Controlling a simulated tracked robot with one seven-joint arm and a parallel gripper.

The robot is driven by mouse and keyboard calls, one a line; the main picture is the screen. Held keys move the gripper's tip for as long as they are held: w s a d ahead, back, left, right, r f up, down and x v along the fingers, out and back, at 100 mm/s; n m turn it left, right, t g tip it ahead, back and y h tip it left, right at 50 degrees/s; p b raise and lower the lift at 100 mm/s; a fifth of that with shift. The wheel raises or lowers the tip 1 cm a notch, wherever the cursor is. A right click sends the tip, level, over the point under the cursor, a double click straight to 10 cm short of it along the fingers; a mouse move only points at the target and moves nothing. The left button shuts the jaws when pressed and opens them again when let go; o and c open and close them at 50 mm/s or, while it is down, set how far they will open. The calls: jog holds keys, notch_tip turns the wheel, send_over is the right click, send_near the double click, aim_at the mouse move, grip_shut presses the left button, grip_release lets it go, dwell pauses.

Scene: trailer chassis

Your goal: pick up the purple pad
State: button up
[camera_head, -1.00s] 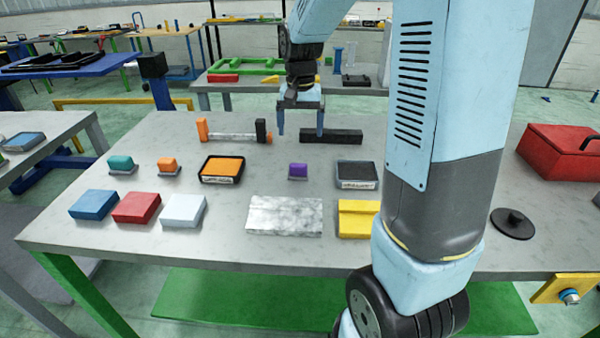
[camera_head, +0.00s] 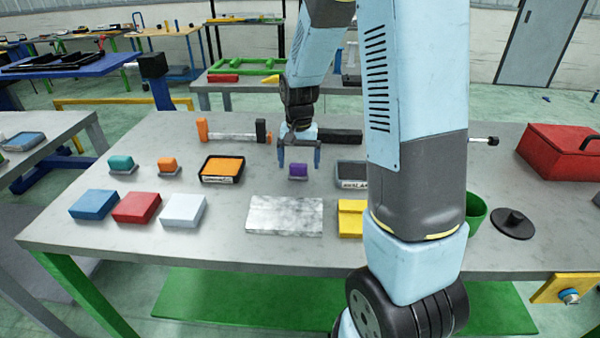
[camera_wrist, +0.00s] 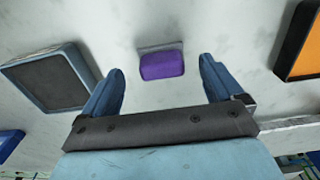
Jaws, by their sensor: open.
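The purple pad (camera_head: 298,171) is a small block on a thin grey base, lying on the grey table between the orange-topped tray and the dark-topped tray. It also shows in the wrist view (camera_wrist: 162,65), at upper centre, just beyond the fingertips. My gripper (camera_head: 299,163) is open and empty, above and close to the pad in the head view. In the wrist view my gripper (camera_wrist: 162,82) has its two blue fingers spread wider than the pad, with the pad lined up between them. Whether the fingers reach down to the pad's height I cannot tell.
The orange-topped tray (camera_head: 222,169) lies left of the pad, and the dark-topped tray (camera_head: 351,174) lies right, partly behind my arm. A grey-white slab (camera_head: 284,216) lies in front. A black bar (camera_head: 340,136) and an orange-and-black clamp (camera_head: 232,134) lie behind.

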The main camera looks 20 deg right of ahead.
aim_at(298, 164)
jog(key=shift+a+f, duration=0.1)
jog(key=shift+f, duration=1.75)
jog(key=shift+c, duration=0.2)
jog(key=c, duration=1.2)
jog(key=shift+r, duration=0.1)
